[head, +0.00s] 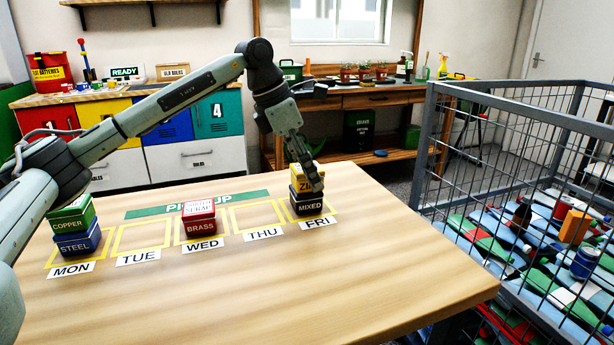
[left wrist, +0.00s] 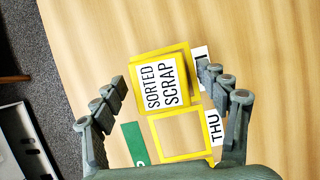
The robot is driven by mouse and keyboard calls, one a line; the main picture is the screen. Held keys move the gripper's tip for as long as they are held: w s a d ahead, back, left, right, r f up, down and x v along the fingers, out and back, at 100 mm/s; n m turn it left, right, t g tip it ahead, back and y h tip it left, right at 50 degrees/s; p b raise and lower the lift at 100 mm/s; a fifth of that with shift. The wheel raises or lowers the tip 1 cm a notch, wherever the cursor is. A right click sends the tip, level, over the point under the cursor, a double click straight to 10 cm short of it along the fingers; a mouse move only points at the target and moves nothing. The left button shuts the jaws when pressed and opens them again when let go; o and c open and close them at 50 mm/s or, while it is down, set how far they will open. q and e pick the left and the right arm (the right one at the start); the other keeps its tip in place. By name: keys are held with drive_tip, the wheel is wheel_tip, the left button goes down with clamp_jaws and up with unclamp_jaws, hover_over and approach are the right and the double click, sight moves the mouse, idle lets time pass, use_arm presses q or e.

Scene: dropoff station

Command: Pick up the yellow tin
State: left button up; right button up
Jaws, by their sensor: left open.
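The yellow tin (head: 300,178), its front lettering partly covered, sits on top of a dark tin labelled MIXED (head: 309,205) in the FRI square. In the left wrist view the yellow tin (left wrist: 164,84) shows from above, with a white SORTED SCRAP label. My left gripper (head: 316,183) is at the stack in the head view. In the left wrist view its open fingers (left wrist: 160,86) stand on either side of the yellow tin, with a gap on the left and the right finger close to its edge. My right gripper is not in view.
A green tin (head: 70,222) stands on a blue STEEL tin (head: 78,240) at MON. A red BRASS tin (head: 200,222) is at WED. The TUE and THU squares are empty. A wire cage (head: 432,140) of mixed items stands right of the table (head: 250,290).

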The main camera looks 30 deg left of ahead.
use_arm(q)
drive_tip(key=c, duration=1.4)
drive_tip(key=shift+r, duration=0.15)
